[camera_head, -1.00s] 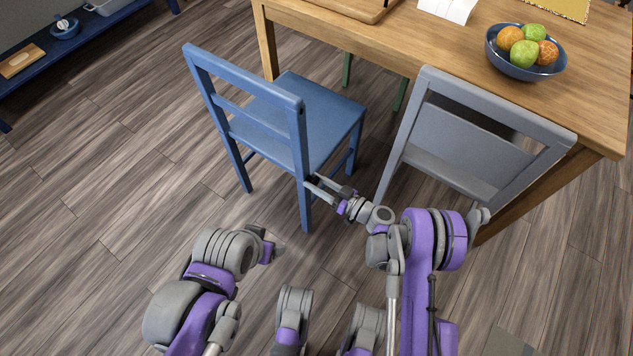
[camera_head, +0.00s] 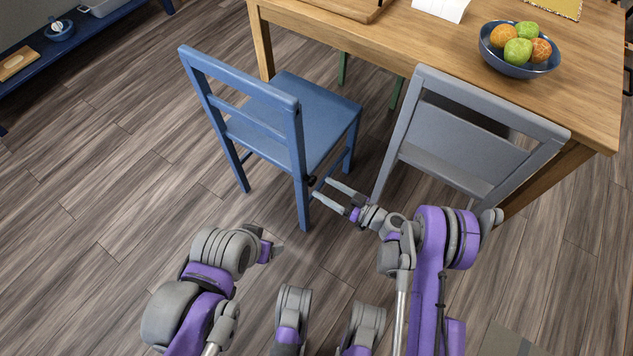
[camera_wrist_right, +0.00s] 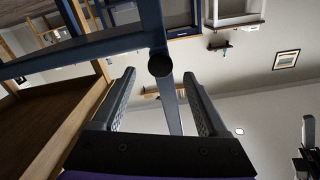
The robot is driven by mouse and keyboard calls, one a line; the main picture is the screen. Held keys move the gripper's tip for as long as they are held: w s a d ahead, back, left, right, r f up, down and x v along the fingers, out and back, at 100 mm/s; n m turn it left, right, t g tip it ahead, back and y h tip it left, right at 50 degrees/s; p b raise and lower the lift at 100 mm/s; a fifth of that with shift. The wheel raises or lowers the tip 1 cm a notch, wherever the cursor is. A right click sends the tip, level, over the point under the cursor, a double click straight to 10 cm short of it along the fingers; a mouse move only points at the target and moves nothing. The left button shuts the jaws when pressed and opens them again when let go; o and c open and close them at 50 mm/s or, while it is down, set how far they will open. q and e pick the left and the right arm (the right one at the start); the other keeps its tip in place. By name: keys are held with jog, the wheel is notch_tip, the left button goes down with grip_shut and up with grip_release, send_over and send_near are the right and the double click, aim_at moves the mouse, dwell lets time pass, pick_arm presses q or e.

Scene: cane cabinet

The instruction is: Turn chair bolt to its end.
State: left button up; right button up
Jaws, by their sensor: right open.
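The blue chair (camera_head: 300,120) stands at the left of the table with its backrest toward me. A small dark round bolt (camera_head: 312,181) sits on its near right leg, just below seat level. In the right wrist view the bolt (camera_wrist_right: 160,65) shows as a black round head on the blue frame, ahead of and between the fingertips. My right gripper (camera_head: 322,188) is open, its fingers pointing at the bolt with a small gap to it. Its two fingers also show spread in the right wrist view (camera_wrist_right: 160,85). My left gripper (camera_head: 273,250) is low at the left, away from the chair; its fingers are indistinct.
A grey chair (camera_head: 470,130) stands to the right, close to my right arm. The wooden table (camera_head: 440,45) is behind both chairs and carries a blue fruit bowl (camera_head: 515,68). A blue shelf (camera_head: 95,40) is at the far left. The floor left of the blue chair is clear.

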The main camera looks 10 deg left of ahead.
jog(key=v, duration=0.6)
jog(key=shift+p, duration=0.4)
